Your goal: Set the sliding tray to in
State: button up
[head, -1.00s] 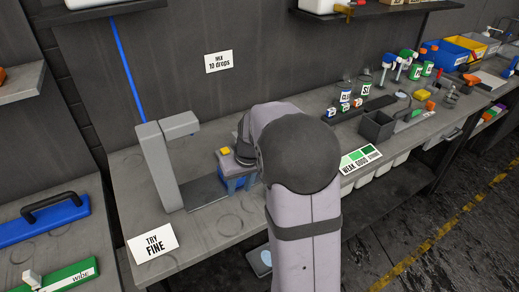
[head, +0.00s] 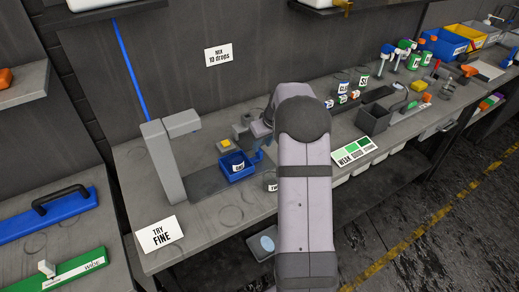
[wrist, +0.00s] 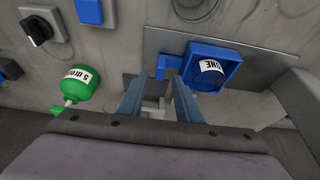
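The sliding tray (head: 229,178) is a small blue open box with a white-labelled item inside. It sits on a dark flat plate (head: 203,187), to the right of the grey stand's upright (head: 163,163) and apart from it. In the wrist view the tray (wrist: 236,72) is just beyond my fingertips, slightly right, with its blue handle (wrist: 168,63) jutting left. My gripper (wrist: 157,92) is open, with a gap between its two blue fingers and the handle ahead of them. I cannot tell whether the fingers touch it. In the head view my arm mostly hides the gripper.
A grey box with a yellow button (head: 226,144) stands behind the tray. A green bottle (wrist: 88,85) and a black knob (wrist: 37,30) are left of the fingers. A grey bin (head: 373,119) is to the right.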

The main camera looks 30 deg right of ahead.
aim_at(260, 150)
jog(key=shift+p+x, duration=1.1)
jog(key=shift+x, duration=1.85)
grip_shut()
